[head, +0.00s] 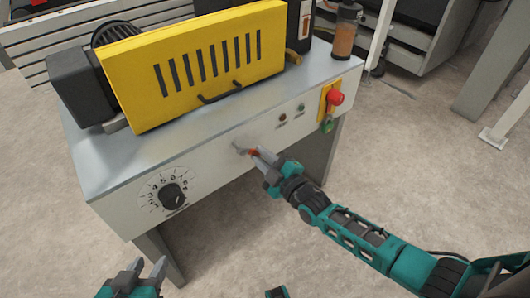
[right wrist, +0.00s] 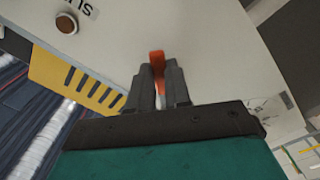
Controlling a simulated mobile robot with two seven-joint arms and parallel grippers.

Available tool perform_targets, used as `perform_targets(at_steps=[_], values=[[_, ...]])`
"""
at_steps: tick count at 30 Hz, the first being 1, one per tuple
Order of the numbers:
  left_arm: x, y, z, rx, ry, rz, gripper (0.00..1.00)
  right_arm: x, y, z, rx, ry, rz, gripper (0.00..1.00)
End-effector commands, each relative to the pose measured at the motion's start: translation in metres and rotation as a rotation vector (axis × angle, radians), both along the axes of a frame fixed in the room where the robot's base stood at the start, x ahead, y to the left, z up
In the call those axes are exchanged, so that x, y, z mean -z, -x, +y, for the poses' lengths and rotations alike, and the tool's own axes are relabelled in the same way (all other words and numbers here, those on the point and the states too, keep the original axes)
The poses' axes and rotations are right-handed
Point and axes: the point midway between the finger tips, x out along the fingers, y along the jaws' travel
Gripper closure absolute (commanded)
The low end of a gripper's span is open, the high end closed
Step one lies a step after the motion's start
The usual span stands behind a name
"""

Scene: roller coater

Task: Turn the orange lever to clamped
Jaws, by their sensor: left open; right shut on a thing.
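The orange lever (right wrist: 157,58) shows in the right wrist view between the two dark fingers of my right gripper (right wrist: 159,85), which is shut on it. In the head view a small orange part of the lever (head: 253,152) shows at the tips of my right gripper (head: 258,156), at the front panel of the machine (head: 217,153). The gripper hides most of the lever, so I cannot tell its angle well. My left gripper (head: 145,272) is open and empty, low at the bottom left of the head view, apart from the machine.
A numbered black dial (head: 173,195) is on the panel's left. Small buttons (head: 283,118) and a red stop knob (head: 335,97) are on its right. A slotted yellow guard (head: 195,65) stands on top, with a bottle (head: 345,35) at the back right. The floor in front is clear.

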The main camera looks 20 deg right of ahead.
Motion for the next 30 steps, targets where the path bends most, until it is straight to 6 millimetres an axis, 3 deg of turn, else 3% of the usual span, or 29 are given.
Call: perform_targets(at_steps=[18,30], values=[[0.0,-0.001,-0.003,0.001,0.008,-0.003,0.57,0.021,0.01,0.027,0.0,-0.545,0.201,1.0],[-0.001,-0.002,-0.003,0.002,0.008,-0.005,0.57,0.024,0.016,0.041,0.001,-0.788,0.289,1.0]])
